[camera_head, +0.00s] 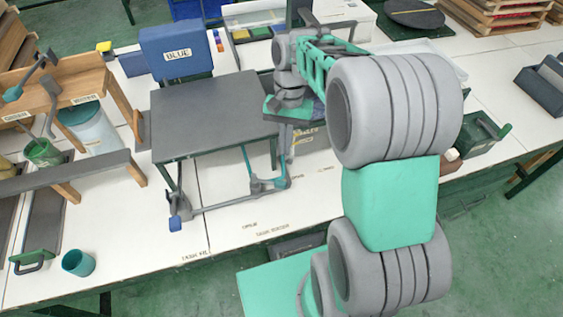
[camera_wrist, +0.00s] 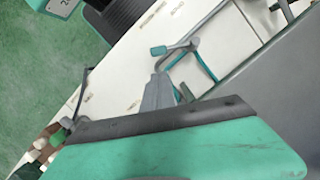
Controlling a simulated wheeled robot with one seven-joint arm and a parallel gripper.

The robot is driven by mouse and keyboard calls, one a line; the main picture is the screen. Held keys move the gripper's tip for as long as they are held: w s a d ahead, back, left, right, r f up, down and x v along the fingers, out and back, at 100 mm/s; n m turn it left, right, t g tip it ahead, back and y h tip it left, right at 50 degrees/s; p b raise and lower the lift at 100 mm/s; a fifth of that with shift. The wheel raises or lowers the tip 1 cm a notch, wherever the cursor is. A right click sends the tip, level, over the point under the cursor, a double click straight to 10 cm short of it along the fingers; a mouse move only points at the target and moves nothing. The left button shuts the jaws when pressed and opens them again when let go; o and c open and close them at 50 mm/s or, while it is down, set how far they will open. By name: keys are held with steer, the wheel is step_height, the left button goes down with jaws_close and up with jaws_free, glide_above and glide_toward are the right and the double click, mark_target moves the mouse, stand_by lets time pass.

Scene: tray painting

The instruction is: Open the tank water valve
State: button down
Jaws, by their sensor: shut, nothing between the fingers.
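A wooden stand (camera_head: 75,85) at the left carries a label that seems to read WATER (camera_head: 85,99). A grey lever with a teal end (camera_head: 13,93) slants across its top, and another grey lever (camera_head: 52,95) hangs at its front. I cannot tell for sure which is the water valve. A pale tank or bucket (camera_head: 92,128) stands under the stand. My gripper (camera_head: 287,145) is far to the right of the stand, beside the dark grey table's right edge, pointing down. It is shut and empty. Its grey fingers also show in the wrist view (camera_wrist: 160,92).
The dark grey raised table (camera_head: 215,110) stands between the stand and my gripper, with a blue box (camera_head: 177,50) marked BLUE behind it. A low frame with a blue-ended bar (camera_head: 175,223) lies in front. A teal cup (camera_head: 78,263) stands at the front left.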

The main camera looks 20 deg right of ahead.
steer(key=x, duration=0.9)
steer(key=shift+f+p, duration=0.3)
steer(key=shift+p, duration=0.05)
steer(key=shift+s+r, duration=0.1)
steer(key=shift+s, duration=0.05)
